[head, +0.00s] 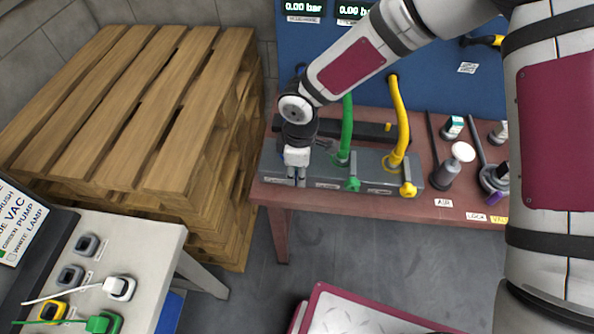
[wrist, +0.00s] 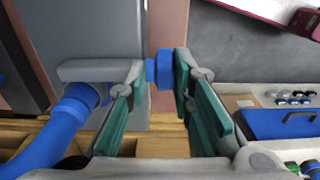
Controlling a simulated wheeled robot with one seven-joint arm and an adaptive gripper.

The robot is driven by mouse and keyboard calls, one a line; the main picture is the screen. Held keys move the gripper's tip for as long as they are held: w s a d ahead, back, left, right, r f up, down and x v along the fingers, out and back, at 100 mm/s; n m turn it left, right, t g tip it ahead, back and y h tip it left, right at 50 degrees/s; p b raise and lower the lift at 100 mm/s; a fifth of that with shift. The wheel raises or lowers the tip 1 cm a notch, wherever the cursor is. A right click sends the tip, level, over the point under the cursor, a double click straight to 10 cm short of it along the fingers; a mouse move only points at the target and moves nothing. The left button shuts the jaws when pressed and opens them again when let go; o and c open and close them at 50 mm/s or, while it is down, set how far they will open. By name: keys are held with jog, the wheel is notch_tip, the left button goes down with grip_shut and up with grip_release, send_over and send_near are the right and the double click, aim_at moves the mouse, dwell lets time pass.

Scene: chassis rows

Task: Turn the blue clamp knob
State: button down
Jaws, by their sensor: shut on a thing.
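The blue clamp knob (wrist: 164,68) shows in the wrist view at the front edge of a grey manifold block (wrist: 105,30). My gripper (wrist: 158,78) is shut on the knob, with one teal-padded finger on each side of it. A blue hose (wrist: 65,128) joins the block on the left of the wrist view. In the head view my gripper (head: 296,176) is at the left end of the manifold block (head: 330,182) and hides the blue knob and hose there.
A green hose (head: 347,130) with a green knob (head: 353,184) and a yellow hose (head: 399,120) with a yellow knob (head: 408,190) stand to the right on the same block. Wooden pallets (head: 130,110) are stacked left. A white-capped tool (head: 462,152) stands on the red-brown bench (head: 320,203).

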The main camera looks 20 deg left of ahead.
jog(key=y, duration=0.1)
jog(key=d+y+b, duration=0.1)
jog(key=y, duration=0.1)
jog(key=shift+w+f+g, duration=0.15)
jog(key=shift+w+g, duration=0.05)
jog(key=shift+g, duration=0.2)
jog(key=shift+d+g+y+b, duration=0.1)
jog(key=shift+g+y+b, duration=0.35)
jog(key=shift+y, duration=0.75)
jog(key=c, duration=1.4)
grip_release()
jog(key=v, duration=1.2)
jog(key=shift+s, duration=0.15)
